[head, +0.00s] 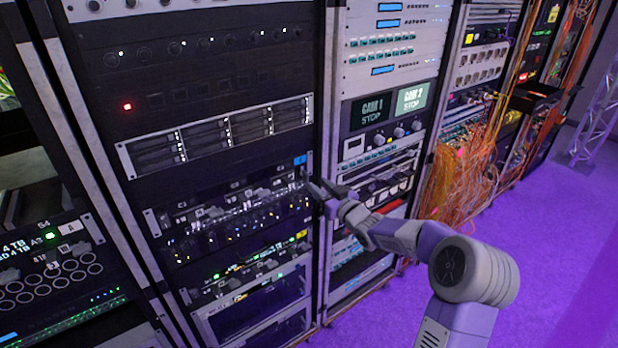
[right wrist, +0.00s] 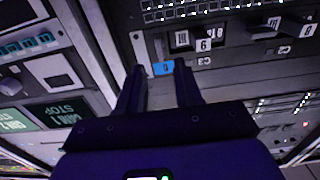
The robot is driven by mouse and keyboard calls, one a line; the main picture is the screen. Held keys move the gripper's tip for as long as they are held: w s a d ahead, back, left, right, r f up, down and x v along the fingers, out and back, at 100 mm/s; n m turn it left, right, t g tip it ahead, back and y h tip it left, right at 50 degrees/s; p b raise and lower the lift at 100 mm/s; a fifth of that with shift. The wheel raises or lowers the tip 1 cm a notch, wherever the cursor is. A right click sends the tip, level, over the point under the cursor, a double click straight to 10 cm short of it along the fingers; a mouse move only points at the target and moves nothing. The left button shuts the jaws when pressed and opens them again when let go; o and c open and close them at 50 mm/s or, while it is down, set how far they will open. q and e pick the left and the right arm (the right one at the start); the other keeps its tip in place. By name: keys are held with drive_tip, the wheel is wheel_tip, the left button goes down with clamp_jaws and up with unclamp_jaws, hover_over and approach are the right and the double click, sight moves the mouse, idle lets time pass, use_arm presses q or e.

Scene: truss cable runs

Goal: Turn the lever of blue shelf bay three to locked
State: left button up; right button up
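The shelf with the blue tag (head: 300,159) is a dark rack unit with a row of small dark levers and bay labels C1, C2 and C3. Bay three, label C3 (right wrist: 205,62), is at its right end in the head view. Its dark lever (right wrist: 192,41) sits beside small white marker plates in the right wrist view; its setting is hard to read. My right gripper (head: 317,189) is at the shelf's right end, with its fingers apart and nothing seen between them. In the right wrist view the blue tag (right wrist: 163,68) shows beyond the fingertips. My left gripper is out of view.
A similar shelf with a yellow tag (head: 301,234) is just below. A drive unit (head: 215,136) is above. A rack with CAM monitors (head: 390,108) stands to the right, with orange cables (head: 470,165) hanging farther on. The purple floor (head: 560,240) is clear.

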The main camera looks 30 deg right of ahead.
sight(305, 175)
drive_tip(key=w, duration=0.5)
drive_tip(key=shift+w+a+f, duration=0.1)
drive_tip(key=shift+w+a, duration=0.15)
drive_tip(key=shift+w, duration=0.15)
clamp_jaws()
